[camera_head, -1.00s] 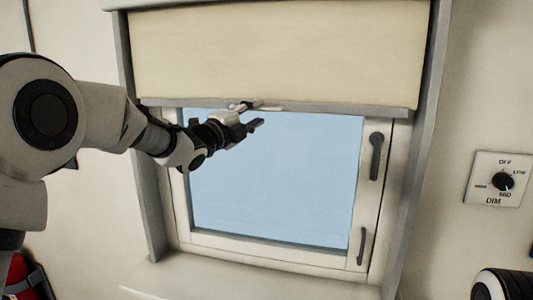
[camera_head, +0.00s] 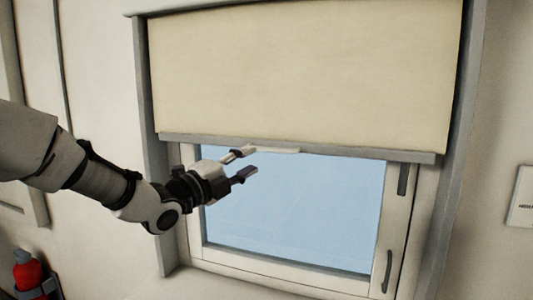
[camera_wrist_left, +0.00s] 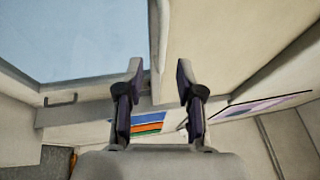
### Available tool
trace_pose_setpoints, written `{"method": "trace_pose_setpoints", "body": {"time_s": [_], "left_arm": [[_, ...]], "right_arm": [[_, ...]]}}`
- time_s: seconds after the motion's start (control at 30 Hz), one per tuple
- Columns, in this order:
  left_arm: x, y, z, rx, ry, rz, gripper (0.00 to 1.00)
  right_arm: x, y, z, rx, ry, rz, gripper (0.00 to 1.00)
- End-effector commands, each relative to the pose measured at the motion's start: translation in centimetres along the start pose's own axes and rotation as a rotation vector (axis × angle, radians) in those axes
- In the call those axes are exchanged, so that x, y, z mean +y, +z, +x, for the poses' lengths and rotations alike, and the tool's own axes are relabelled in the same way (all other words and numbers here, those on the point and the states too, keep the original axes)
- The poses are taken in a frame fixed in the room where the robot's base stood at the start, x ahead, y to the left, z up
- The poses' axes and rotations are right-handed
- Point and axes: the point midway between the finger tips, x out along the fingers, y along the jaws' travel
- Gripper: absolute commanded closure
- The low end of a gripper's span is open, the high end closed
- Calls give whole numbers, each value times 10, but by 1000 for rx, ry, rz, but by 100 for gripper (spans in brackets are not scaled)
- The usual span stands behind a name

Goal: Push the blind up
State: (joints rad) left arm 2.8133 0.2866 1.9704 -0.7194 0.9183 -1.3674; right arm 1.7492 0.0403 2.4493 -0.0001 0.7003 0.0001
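The cream blind (camera_head: 300,75) hangs over the upper part of the window (camera_head: 300,205). Its grey bottom bar (camera_head: 350,154) runs across the window with a pale handle tab (camera_head: 278,150) near its middle. My left gripper (camera_head: 245,164) is open and empty. Its upper finger is at the left end of the tab, just under the bar; I cannot tell whether they touch. In the left wrist view, the fingers of the gripper (camera_wrist_left: 159,68) are spread, with the blind (camera_wrist_left: 210,45) to the right and the window glass (camera_wrist_left: 85,40) to the left. My right gripper is not in view.
The window frame has grey latches, one on its lower right (camera_head: 387,270). A red extinguisher-like object (camera_head: 28,270) is at lower left. A panel edge (camera_head: 522,195) shows at far right.

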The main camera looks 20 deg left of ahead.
Motion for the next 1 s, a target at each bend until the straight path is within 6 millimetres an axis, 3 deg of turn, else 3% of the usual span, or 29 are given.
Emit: {"method": "trace_pose_setpoints", "body": {"time_s": [0.4, 0.73, 0.83, 1.0], "left_arm": [[-4, 0, 70, 1, 2, 5, 63], [0, 0, 78, 0, 0, 2, 63], [0, 0, 78, 0, 1, 2, 99], [-1, 0, 78, 1, 1, 2, 100]], "right_arm": [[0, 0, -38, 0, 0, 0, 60], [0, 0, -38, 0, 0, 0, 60], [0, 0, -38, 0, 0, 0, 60], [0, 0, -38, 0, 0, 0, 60]]}}
